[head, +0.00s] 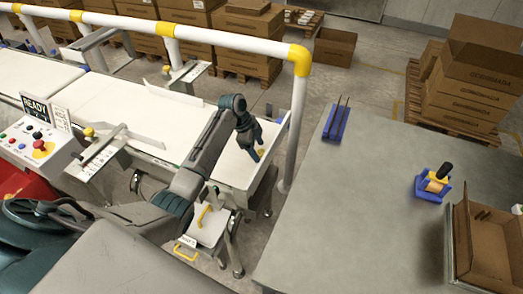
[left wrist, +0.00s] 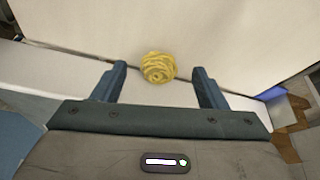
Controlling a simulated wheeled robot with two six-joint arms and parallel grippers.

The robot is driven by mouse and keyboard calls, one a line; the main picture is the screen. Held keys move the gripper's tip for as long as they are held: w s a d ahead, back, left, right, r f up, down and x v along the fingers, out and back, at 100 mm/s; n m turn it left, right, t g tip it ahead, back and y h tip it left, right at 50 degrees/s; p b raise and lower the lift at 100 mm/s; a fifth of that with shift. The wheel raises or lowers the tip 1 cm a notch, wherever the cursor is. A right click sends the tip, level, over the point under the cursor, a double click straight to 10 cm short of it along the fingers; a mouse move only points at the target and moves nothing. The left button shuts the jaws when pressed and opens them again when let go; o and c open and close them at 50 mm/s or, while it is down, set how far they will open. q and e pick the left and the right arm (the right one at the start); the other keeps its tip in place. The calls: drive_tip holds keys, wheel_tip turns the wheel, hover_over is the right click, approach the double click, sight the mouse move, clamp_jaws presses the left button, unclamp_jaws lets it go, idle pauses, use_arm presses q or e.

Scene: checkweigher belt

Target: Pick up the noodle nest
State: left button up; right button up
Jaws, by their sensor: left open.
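The noodle nest (left wrist: 158,67) is a round, coiled yellow bundle lying on the white belt (left wrist: 225,35). In the left wrist view it sits between the lines of my left fingers, just beyond the middle of the gap. My left gripper (left wrist: 159,70) is open, with a blue finger on each side and nothing held. In the head view my left gripper (head: 254,148) is low over the belt's right end, and only a bit of the yellow nest (head: 261,151) shows beside a fingertip. My right gripper is not in view.
A white guard rail with yellow joints (head: 301,60) runs behind the belt and down past its end. A control panel (head: 40,142) stands at the left. A grey table (head: 350,210) on the right holds blue fixtures and an open carton (head: 485,245).

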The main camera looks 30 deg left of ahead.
use_arm(q)
drive_tip(key=shift+d+f, duration=0.25)
drive_tip(key=shift+f, duration=0.35)
drive_tip(key=c, duration=1.1)
drive_tip(key=shift+o, duration=0.2)
